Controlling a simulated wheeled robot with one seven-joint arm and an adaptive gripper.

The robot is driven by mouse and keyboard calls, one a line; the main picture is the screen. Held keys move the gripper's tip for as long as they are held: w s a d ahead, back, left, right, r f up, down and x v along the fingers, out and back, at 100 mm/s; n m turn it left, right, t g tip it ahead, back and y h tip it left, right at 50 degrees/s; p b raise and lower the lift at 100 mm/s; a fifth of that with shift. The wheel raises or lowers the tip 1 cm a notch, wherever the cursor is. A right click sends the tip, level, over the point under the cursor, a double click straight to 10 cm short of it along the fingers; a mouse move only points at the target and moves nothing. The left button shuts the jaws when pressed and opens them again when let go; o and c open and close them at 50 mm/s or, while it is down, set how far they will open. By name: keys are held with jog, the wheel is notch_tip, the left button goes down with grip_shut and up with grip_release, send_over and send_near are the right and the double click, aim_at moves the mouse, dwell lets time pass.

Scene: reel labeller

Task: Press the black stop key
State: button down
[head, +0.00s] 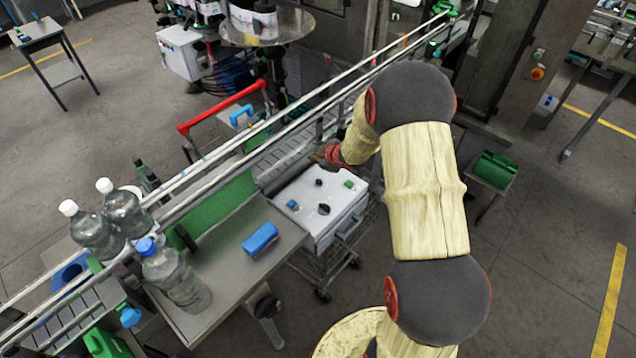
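A white control box (335,222) stands on a wire cart beside the conveyor. On its top are a small black key (319,183), a larger black knob-like control (323,209), a green key (348,184) and a blue key (292,204). No label is readable, so I cannot tell which black one is the stop key. My gripper (328,155) is at the back edge of the box, behind the small black key in the picture. It is small, dark and partly hidden by my arm. Its fingers and any contact are unclear.
The conveyor rails (240,140) run diagonally just behind the box. A red bar (221,106) rises beyond them.

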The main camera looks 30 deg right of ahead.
aim_at(317, 182)
jog(key=shift+f, duration=0.15)
notch_tip(317, 182, down, 9)
jog(key=b, duration=0.8)
jog(key=shift+d+r, duration=0.1)
jog(key=shift+r, duration=0.1)
dwell(1.1)
jog(key=shift+f, duration=0.4)
jog(key=shift+f+b, duration=0.5)
jog(key=shift+b, duration=0.15)
dwell(0.5)
jog(key=shift+r, duration=0.1)
jog(key=shift+r+p, duration=0.8)
jog(key=shift+p, duration=0.05)
jog(key=shift+r, duration=0.15)
